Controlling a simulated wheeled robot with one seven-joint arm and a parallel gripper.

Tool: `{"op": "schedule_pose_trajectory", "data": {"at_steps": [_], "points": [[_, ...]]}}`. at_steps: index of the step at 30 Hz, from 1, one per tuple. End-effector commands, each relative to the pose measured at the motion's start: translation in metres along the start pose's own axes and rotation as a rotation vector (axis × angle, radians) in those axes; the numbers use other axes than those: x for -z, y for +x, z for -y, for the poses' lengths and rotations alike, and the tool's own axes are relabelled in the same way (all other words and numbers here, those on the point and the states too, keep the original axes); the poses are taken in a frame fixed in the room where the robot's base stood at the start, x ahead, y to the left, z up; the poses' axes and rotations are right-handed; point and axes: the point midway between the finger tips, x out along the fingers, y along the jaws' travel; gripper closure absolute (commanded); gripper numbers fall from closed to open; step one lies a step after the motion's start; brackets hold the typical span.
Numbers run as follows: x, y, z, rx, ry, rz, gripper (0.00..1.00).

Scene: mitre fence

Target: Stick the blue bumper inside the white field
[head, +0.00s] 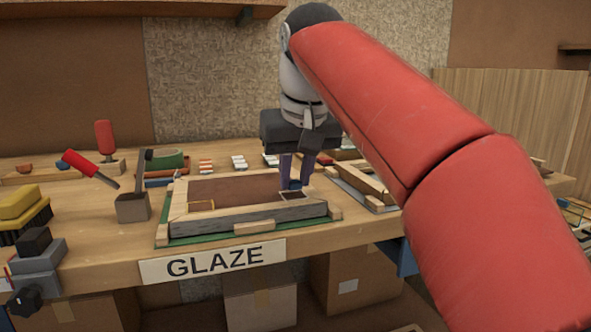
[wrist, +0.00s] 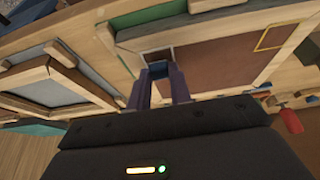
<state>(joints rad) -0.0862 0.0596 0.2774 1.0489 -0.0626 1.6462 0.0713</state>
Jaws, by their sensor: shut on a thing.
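The bumper is at or over the near edge of this outline. I cannot tell whether it touches the panel.
A yellow outline (head: 201,205) lies in the frame's left part. A second wooden frame (head: 362,185) stands close on the right. The GLAZE label (head: 213,261) marks the bench's front edge.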

Motion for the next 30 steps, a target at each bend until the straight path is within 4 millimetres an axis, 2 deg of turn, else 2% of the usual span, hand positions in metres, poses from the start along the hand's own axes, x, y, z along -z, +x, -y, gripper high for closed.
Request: {"op": "schedule_pose_trajectory", "data": {"at_steps": [14, 30], "points": [[0.0, 0.001, 0.0, 0.0, 0.0, 0.0, 0.96], [-0.005, 0.011, 0.0, 0.0, 0.0, -0.001, 0.96]]}}
